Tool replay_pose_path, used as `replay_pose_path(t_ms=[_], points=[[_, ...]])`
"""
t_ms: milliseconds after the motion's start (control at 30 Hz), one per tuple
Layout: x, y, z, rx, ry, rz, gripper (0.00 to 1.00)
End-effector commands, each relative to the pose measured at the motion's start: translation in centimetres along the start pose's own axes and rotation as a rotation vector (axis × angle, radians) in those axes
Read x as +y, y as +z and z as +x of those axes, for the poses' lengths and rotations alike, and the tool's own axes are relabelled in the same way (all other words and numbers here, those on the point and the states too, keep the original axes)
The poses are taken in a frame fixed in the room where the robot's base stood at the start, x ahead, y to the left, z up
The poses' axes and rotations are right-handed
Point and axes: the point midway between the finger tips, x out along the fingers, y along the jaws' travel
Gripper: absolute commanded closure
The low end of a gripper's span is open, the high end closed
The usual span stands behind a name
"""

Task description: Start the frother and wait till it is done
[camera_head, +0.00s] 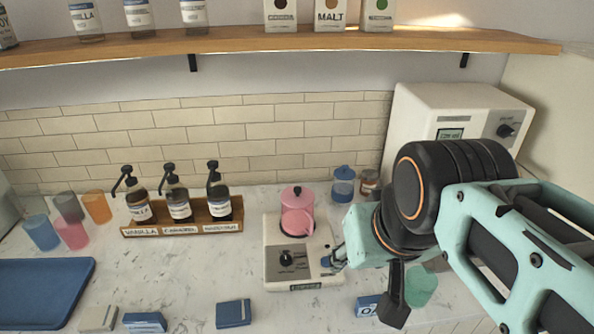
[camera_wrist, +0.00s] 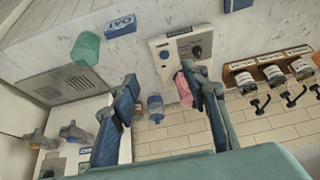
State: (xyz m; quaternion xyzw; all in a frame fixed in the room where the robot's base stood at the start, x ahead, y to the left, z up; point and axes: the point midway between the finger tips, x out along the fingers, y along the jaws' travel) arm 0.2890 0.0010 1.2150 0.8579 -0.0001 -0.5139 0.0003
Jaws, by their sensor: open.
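The frother (camera_head: 274,268) is a white base on the marble counter, with a dark knob (camera_head: 286,259) and small lettering on its front panel. A pink lidded jug (camera_head: 297,213) stands on it. In the wrist view, the frother (camera_wrist: 163,54) and the pink jug (camera_wrist: 184,91) appear upside down. My gripper (camera_wrist: 162,78) is open and empty, its blue-padded fingers wide apart. One finger overlaps the jug in that view. In the head view my gripper is at the frother's right front corner, and its fingertips are partly hidden. I cannot tell whether it touches the frother.
A syrup rack (camera_head: 181,228) stands left of the frother, and a blue jar (camera_head: 343,186) behind it. A green cup (camera_head: 420,288) and an oat carton (camera_head: 369,306) are at right. The white coffee machine (camera_head: 420,104) stands behind my arm. Blue boxes (camera_head: 233,313) lie in front.

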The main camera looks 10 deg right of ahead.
Motion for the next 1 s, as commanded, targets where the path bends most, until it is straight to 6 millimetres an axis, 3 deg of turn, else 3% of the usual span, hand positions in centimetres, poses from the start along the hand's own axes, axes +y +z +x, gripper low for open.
replay_pose_path(t_ms=[67,367,1000], points=[[0.0,0.0,0.0,0.0,0.0,0.0,0.67],[0.0,0.0,0.0,0.0,0.0,0.0,1.0],[0.0,0.0,0.0,0.0,0.0,0.0,1.0]])
